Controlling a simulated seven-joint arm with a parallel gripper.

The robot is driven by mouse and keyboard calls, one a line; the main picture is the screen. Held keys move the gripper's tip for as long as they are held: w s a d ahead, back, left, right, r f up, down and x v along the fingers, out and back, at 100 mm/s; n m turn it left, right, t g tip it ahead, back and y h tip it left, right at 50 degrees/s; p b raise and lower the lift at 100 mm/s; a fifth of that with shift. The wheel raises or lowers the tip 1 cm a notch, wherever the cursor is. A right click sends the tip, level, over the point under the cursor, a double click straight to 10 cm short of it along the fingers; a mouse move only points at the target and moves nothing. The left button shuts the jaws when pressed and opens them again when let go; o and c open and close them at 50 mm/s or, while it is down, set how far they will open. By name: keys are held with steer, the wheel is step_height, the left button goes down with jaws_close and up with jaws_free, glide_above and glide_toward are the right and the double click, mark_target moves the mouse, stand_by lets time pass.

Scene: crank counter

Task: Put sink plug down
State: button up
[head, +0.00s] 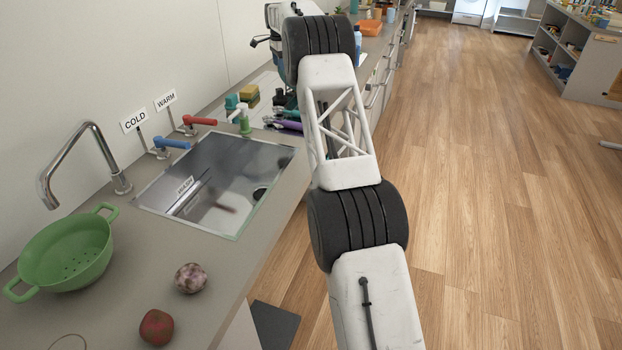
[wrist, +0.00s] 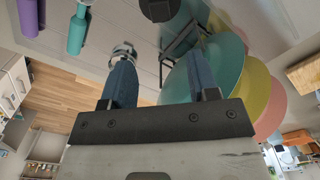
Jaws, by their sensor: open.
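My gripper (wrist: 162,68) shows in the wrist view with its two blue fingers wide apart and nothing held between them. A small chrome ringed piece (wrist: 124,51) is by the tip of the left finger; it may be the sink plug, but I cannot tell for sure, nor whether the finger touches it. In the head view the steel sink (head: 215,185) is empty of dishes, with a dark round drain (head: 260,193) at its right side. My arm hides much of the counter beyond the sink, and I cannot make out the gripper's fingers there.
Blue (head: 172,143) and red (head: 200,121) tap levers edge the sink. A green colander (head: 68,250) sits nearer.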

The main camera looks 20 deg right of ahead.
steer(key=s+a+r+n, duration=0.2)
steer(key=s+a+r, duration=0.2)
steer(key=s+r, duration=0.3)
steer(key=s+a+r+n+t, duration=0.15)
steer(key=s+a+r, duration=0.3)
steer(key=s, duration=0.45)
steer(key=s+a+r+n+g, duration=0.1)
steer(key=s+a+r+n, duration=0.25)
steer(key=s+r, duration=0.4)
steer(key=s+a+r+n+t, duration=0.15)
steer(key=s+a, duration=0.25)
steer(key=s, duration=0.8)
steer(key=s+a+r+n, duration=0.1)
steer(key=s+a+n, duration=0.15)
steer(key=s, duration=1.05)
steer(key=s+a+f+n, duration=0.2)
steer(key=s+f, duration=0.3)
steer(key=s, duration=0.7)
steer(key=s+a+f+n, duration=0.2)
steer(key=s+f, duration=0.3)
steer(key=s, duration=0.8)
steer(key=s+a+f+n, duration=0.2)
steer(key=s+f, duration=0.3)
steer(key=s, duration=0.7)
steer(key=shift+s+a+n+t, duration=0.25)
steer(key=shift+n+t, duration=0.05)
steer(key=shift+n, duration=0.1)
